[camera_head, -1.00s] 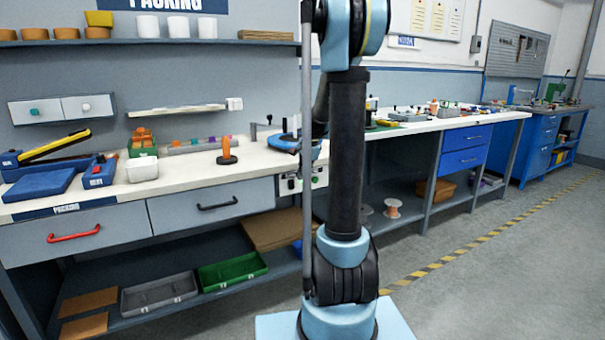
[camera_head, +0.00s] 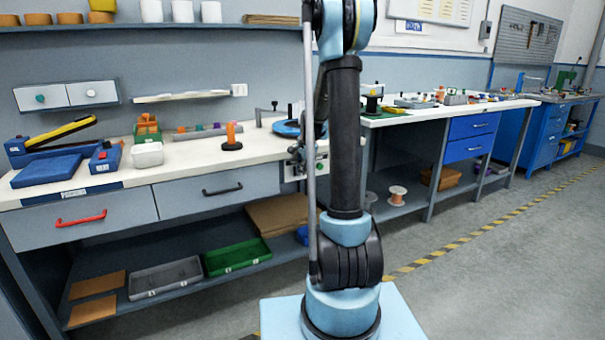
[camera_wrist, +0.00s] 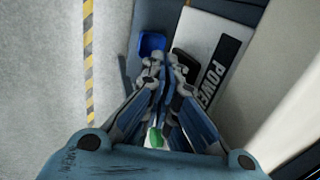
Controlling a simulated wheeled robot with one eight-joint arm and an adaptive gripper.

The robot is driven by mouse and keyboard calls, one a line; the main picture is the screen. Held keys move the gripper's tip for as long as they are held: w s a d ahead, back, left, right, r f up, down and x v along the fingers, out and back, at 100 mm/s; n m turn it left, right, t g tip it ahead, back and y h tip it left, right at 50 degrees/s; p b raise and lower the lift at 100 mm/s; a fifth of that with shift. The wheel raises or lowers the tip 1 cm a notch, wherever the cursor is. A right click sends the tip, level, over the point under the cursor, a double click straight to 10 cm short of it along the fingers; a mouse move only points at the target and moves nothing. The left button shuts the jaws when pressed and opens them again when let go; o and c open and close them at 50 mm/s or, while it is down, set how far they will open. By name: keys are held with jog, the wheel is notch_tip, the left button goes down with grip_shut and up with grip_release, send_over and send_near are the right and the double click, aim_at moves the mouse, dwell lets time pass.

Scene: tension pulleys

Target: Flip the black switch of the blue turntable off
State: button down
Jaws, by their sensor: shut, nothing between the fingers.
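The blue turntable (camera_head: 286,128) sits on the white bench top, partly hidden behind my arm. Below it, on the bench front, is a pale control panel (camera_head: 320,166) with a green button. In the wrist view a white plate (camera_wrist: 205,42) carries a black label reading POWER (camera_wrist: 222,68). A dark part beside the label, probably the black switch (camera_wrist: 185,58), is partly covered by my fingers; its position cannot be told. My gripper (camera_wrist: 166,62) is shut and empty, its tips close to this dark part; contact is unclear. A green round part (camera_wrist: 154,137) shows between the finger links.
A blue bin (camera_wrist: 151,44) shows beyond the fingertips. An orange peg on a black base (camera_head: 231,137) stands on the bench left of the turntable. Drawers (camera_head: 205,190) line the bench front. The floor (camera_head: 470,260) to the right is clear.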

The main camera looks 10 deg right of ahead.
dwell(0.3)
jog(key=shift+w+f+t, duration=0.15)
jog(key=shift+w+t, duration=0.1)
jog(key=shift+t, duration=0.35)
jog(key=shift+r, duration=0.8)
jog(key=s+d+f+v, duration=0.1)
jog(key=s+v, duration=0.1)
jog(key=v, duration=1)
jog(key=shift+a, duration=0.1)
